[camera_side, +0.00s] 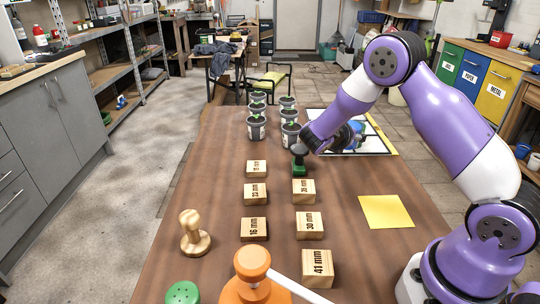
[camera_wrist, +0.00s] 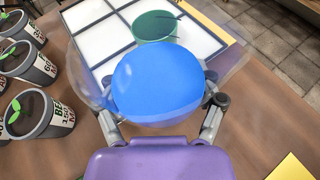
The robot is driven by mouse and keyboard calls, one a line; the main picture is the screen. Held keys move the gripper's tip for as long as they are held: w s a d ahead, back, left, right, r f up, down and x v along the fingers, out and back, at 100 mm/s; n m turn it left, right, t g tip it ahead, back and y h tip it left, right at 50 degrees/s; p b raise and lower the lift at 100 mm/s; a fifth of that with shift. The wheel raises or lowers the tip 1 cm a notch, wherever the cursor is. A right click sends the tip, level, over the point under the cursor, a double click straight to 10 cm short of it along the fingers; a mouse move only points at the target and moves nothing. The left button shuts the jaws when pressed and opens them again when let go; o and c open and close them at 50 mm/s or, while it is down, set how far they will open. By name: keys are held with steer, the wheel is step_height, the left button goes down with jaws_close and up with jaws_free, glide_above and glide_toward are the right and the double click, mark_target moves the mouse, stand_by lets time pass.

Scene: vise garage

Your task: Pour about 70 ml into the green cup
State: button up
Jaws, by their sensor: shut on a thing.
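My gripper (camera_side: 343,137) is at the far part of the table, over the near side of a white panel with dark lines. In the wrist view my gripper (camera_wrist: 159,92) has a finger on each side of a clear vessel (camera_wrist: 88,84) holding blue liquid (camera_wrist: 158,82), and is shut on it. In the side view the blue (camera_side: 357,127) shows only partly behind my gripper. The green cup (camera_wrist: 154,26) stands on the panel just beyond the vessel in the wrist view; its lower part is hidden by the vessel. I cannot make out the green cup in the side view.
The white panel (camera_wrist: 92,18) lies under the cup. Several potted plants (camera_side: 257,128) stand to the left. A green-based knobbed thing (camera_side: 299,165) and several marked wooden blocks (camera_side: 309,225) stand nearer. A yellow sheet (camera_side: 386,211) lies at right, with bare table around it.

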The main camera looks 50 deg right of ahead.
steer(key=w+n+t, duration=0.1)
steer(key=w, duration=0.1)
steer(key=w+n+t+y, duration=0.1)
steer(key=w, duration=0.1)
steer(key=w+d+n+t, duration=0.1)
steer(key=shift+w+r+t, duration=0.15)
steer(key=shift+w+t, duration=0.15)
steer(key=shift+w, duration=0.1)
steer(key=w+r+n+t+y, duration=0.3)
steer(key=w+n+t, duration=0.1)
steer(key=w, duration=0.3)
steer(key=shift+w+r+n+y, duration=0.3)
steer(key=shift+d+f, duration=0.1)
steer(key=shift+d, duration=0.05)
steer(key=shift+s+d+f+m+t+y, duration=0.25)
steer(key=shift+s+f+m+t, duration=0.2)
steer(key=shift+f+m+t, duration=0.3)
steer(key=shift+s+d+f+m+t+y, duration=0.15)
steer(key=shift+s+d+f+m+t, duration=0.25)
steer(key=shift+f+m, duration=0.4)
steer(key=shift+s+d+f+m+t, duration=0.2)
steer(key=shift+s+f+m+t, duration=0.1)
steer(key=shift+f+m, duration=0.25)
steer(key=shift+s+d+f+m+t, duration=0.15)
steer(key=shift+s+f+m, duration=0.1)
steer(key=shift+f+m, duration=0.25)
steer(key=shift+r, duration=0.25)
steer(key=shift+r+m+t+p, duration=0.6)
steer(key=shift+r+m+t, duration=0.15)
steer(key=shift+m, duration=0.45)
